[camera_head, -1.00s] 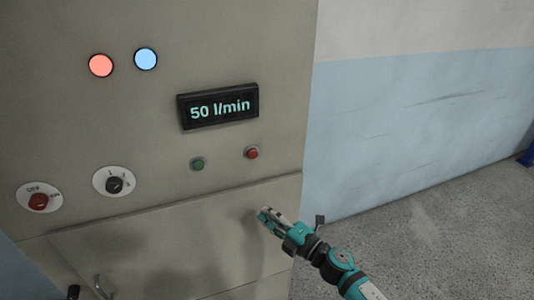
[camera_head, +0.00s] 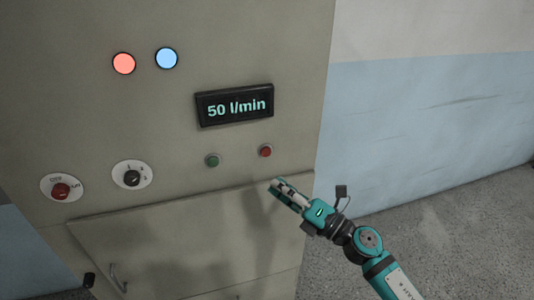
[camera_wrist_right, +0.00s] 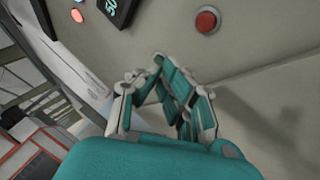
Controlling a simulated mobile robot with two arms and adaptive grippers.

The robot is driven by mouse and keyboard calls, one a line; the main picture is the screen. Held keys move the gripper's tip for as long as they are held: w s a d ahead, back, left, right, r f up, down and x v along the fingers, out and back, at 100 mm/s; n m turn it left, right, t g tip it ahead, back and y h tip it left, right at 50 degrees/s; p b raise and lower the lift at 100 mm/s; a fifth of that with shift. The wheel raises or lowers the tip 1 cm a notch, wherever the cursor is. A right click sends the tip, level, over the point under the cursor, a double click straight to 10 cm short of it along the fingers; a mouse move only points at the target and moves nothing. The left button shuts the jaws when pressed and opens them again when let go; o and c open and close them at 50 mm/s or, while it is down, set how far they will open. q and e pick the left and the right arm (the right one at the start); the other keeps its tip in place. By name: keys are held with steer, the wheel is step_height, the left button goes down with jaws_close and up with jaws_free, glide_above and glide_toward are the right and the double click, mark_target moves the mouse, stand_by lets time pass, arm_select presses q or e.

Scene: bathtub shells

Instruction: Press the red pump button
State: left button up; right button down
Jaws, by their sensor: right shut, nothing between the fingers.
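The red pump button (camera_head: 265,151) is a small round button on the beige panel, below the display and right of the green button (camera_head: 213,160). It also shows in the right wrist view (camera_wrist_right: 206,20), in a grey ring, beyond my fingertips. My right gripper (camera_head: 276,184) is just below the red button in the head view. Its fingers are closed together with nothing between them, and they also show in the right wrist view (camera_wrist_right: 158,60). They look apart from the button. My left gripper is in neither view.
A display reading 50 l/min (camera_head: 234,105) is above the buttons. A red rotary switch (camera_head: 61,191), a black knob (camera_head: 132,178), a red lamp (camera_head: 123,63) and a blue lamp (camera_head: 167,58) are to the left. A ledge (camera_head: 190,200) runs below. Open floor (camera_head: 460,220) lies to the right.

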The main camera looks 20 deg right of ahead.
mark_target(266, 153)
steer(key=shift+w+a+b, duration=0.1)
steer(key=shift+w+b, duration=0.6)
steer(key=shift+w, duration=3.45)
steer(key=shift+w, duration=0.1)
steer(key=shift+w, duration=0.3)
steer(key=shift+w, duration=0.4)
steer(key=shift+s, duration=0.85)
steer(key=shift+s, duration=0.1)
